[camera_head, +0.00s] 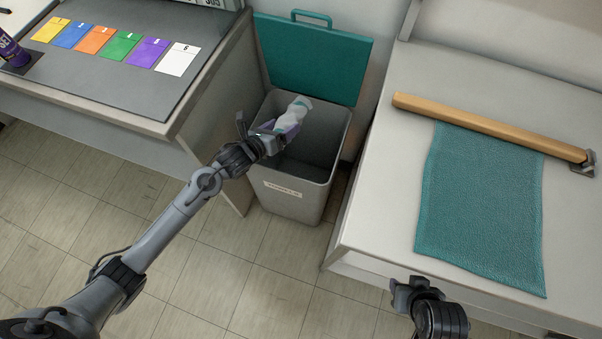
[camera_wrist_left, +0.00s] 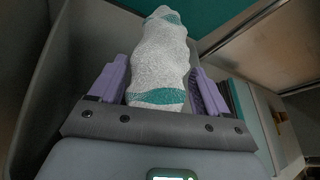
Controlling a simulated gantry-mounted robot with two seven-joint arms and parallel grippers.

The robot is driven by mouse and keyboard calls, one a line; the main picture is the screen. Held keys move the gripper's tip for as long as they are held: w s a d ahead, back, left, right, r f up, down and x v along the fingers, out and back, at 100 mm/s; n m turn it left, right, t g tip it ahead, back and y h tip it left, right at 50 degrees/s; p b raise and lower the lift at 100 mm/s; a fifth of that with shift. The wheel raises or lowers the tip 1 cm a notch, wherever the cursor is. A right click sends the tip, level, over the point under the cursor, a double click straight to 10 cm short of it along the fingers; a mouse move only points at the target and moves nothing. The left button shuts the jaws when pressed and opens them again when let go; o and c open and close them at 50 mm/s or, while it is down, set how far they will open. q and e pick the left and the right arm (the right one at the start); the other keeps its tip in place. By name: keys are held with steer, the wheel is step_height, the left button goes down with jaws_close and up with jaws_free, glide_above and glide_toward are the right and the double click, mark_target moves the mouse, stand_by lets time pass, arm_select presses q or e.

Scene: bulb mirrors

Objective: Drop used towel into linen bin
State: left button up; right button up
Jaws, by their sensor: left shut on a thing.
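The used towel (camera_head: 297,113) is a crumpled white roll with teal bands. My left gripper (camera_head: 284,130) is shut on it and holds it over the open mouth of the linen bin (camera_head: 292,200). The left wrist view shows the towel (camera_wrist_left: 158,62) between the purple fingers (camera_wrist_left: 158,85). The bin is grey, with a small label on its front and its teal lid (camera_head: 315,58) raised against the wall. Part of its inside is hidden by my left gripper. My right gripper (camera_head: 408,288) is at the bottom right, before the right counter; its jaw opening is unclear.
A teal towel (camera_head: 482,210) hangs from a wooden bar (camera_head: 490,125) across the right counter (camera_head: 385,190). The left desk (camera_head: 100,110) holds a row of coloured cards and a purple container (camera_head: 12,52). The tiled floor before the bin is clear.

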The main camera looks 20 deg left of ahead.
arm_select(q)
steer(key=shift+f+b, duration=1.95)
steer(key=shift+f, duration=0.4)
steer(key=o, duration=1.1)
steer(key=shift+s+a+r+p, duration=0.15)
steer(key=shift+s+r+p, duration=0.15)
steer(key=shift+s+p, duration=0.2)
steer(key=p+v, duration=0.4)
steer(key=v, duration=0.5)
steer(key=shift+s, duration=0.25)
